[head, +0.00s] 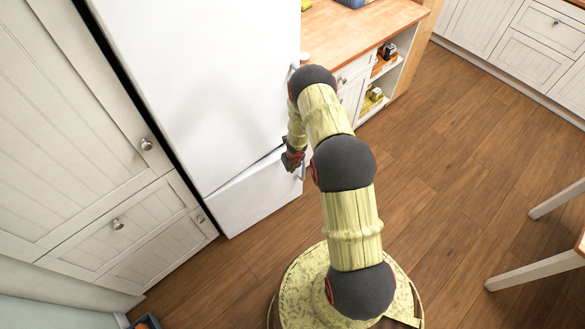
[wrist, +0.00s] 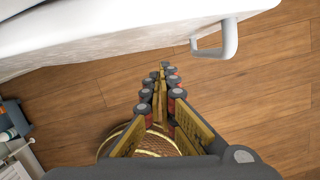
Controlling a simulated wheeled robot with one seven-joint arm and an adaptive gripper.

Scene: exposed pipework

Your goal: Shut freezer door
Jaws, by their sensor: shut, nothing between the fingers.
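The tall white fridge-freezer (head: 205,75) stands at the left of the head view. Its lower white freezer door (head: 250,195) sits below a dark, wedge-shaped gap under the upper door, so it looks slightly ajar. My gripper (head: 293,161) is in front of the right end of that gap, beside the freezer handle (head: 301,173), and partly covers the area. In the wrist view, the white door (wrist: 110,30) spans the top, with its handle (wrist: 231,40) to the right. My gripper's fingers (wrist: 161,75) are together and empty, apart from the handle. I cannot tell whether they touch the door.
White cabinets with drawers (head: 115,224) adjoin the fridge on the left. A wooden-topped counter (head: 350,35) with open shelves stands on its right. A table leg (head: 535,270) is at the right edge. The wooden floor (head: 450,160) between is clear.

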